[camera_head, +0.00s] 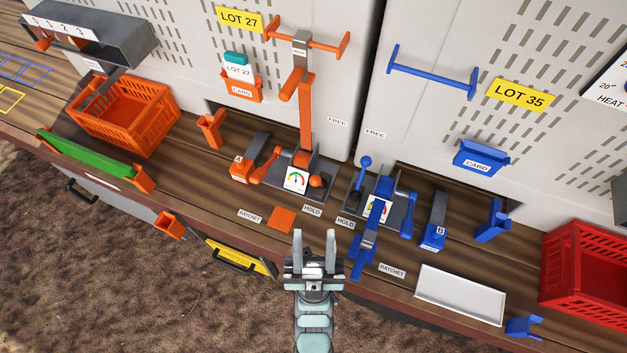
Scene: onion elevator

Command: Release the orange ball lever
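The orange ball lever (316,181) has a round orange knob. It stands at the right side of the orange winch unit, beside a small dial gauge (296,179). The knob is low, on the side of the unit nearer the HOLD label (312,209) than the FREE label (338,121). Its shaft is mostly hidden. My gripper (314,240) is open and empty, with its two fingers apart and pointing toward the bench. In the picture it is below the orange lever, clear of it.
A blue ball lever (365,161) leans away toward its FREE label on the blue unit (384,187) at right. An orange crank handle (265,173) lies left of the gauge. An orange square (282,219) lies in front. A tall orange post (306,112) rises behind.

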